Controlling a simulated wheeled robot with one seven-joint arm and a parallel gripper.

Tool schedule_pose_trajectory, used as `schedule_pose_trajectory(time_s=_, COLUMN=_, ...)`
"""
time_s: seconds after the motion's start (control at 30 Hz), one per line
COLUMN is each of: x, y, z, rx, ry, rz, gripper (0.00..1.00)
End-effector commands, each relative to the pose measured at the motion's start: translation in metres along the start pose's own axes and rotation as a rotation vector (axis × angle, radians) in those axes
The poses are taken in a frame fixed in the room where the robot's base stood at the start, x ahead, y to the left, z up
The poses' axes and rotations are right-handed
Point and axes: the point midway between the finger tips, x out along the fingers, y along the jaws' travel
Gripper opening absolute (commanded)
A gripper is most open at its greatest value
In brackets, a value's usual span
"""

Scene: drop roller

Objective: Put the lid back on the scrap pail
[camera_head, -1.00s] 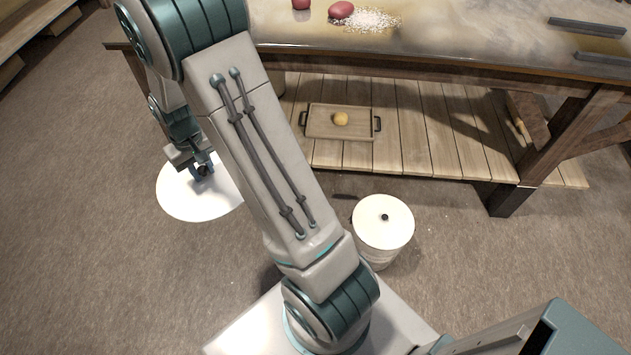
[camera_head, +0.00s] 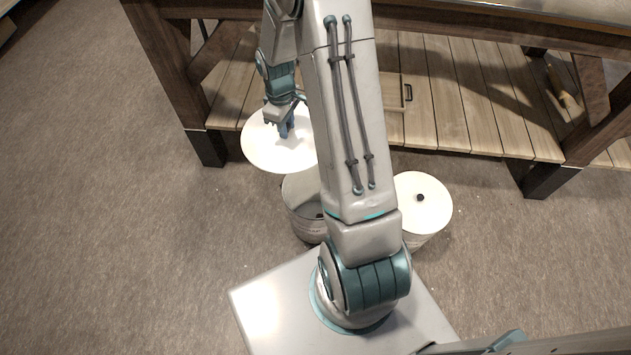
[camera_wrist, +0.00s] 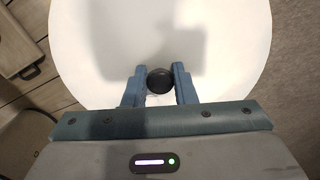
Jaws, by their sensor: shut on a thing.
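My gripper (camera_head: 286,126) is shut on the dark knob (camera_wrist: 159,80) of a round white lid (camera_head: 262,150). In the wrist view the lid (camera_wrist: 95,45) fills most of the picture below the fingers. An open pail (camera_head: 303,217) stands on the floor in front of my base, partly hidden by my arm. Its top is uncovered on the visible side. The held lid is beyond the pail and to its left in the head view, seemingly raised. I cannot tell its exact height.
A second pail (camera_head: 423,207), with a white knobbed lid on it, stands to the right of my arm. A wooden bench (camera_head: 440,100) with a slatted lower shelf stands behind, its dark legs on the floor. The floor at left is clear.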

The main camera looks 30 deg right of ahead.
Motion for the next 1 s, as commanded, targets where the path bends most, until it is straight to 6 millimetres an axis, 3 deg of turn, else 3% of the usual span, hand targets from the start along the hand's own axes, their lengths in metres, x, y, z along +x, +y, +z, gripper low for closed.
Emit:
schedule_pose_trajectory(time_s=0.03, x=0.030, y=0.004, z=0.003, rx=-0.058, ry=-0.001, rz=-0.002, gripper=0.00)
schedule_pose_trajectory(time_s=0.6, x=0.209, y=0.039, z=0.037, rx=-0.828, ry=0.017, rz=-0.002, gripper=0.00)
schedule_pose_trajectory(time_s=0.8, x=0.250, y=0.047, z=0.046, rx=-1.036, ry=0.030, rz=0.004, gripper=0.00)
schedule_pose_trajectory(time_s=1.0, x=0.264, y=0.051, z=0.049, rx=-1.132, ry=0.036, rz=0.010, gripper=0.00)
